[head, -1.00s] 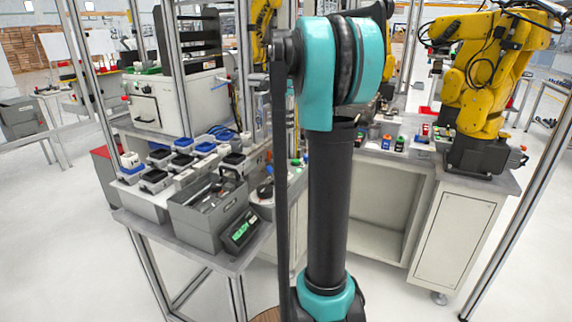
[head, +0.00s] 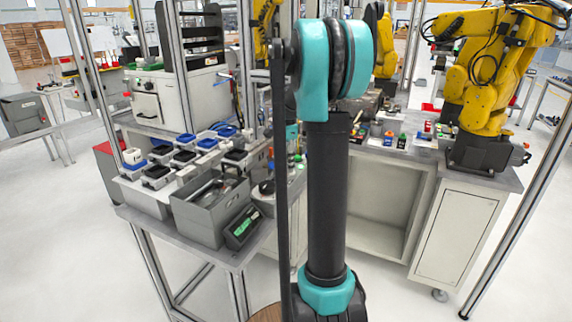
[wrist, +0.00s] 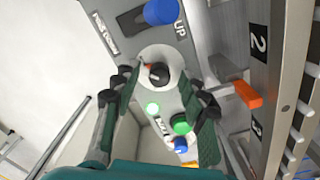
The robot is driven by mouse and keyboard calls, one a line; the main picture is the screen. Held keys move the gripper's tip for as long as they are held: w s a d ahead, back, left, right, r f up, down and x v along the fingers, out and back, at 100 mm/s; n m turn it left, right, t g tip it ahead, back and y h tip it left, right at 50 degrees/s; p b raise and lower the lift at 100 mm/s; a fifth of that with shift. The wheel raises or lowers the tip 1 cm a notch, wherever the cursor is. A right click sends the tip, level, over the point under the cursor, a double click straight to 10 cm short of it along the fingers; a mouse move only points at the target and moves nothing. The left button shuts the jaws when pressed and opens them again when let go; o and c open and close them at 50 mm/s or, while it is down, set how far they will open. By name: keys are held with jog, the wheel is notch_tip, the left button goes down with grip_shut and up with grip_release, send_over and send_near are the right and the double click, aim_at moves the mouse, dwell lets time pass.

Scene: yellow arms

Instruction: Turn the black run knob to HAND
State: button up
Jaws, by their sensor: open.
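A black knob (wrist: 159,74) sits on a round pale plate on the grey panel (wrist: 178,92), in the upper middle of the wrist view. A small orange mark shows at its left edge. My gripper (wrist: 160,84) is open, with one dark finger on each side of the knob. The fingers look apart from the knob; their distance above the panel is hard to judge. In the head view my own arm hides the gripper, and I cannot make out the knob.
A blue cap (wrist: 162,12) stands beyond the knob. An orange-tipped part (wrist: 248,94) and a numbered rail (wrist: 262,60) stand at the right.

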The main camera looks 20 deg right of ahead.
jog(key=shift+f, duration=0.25)
grip_shut()
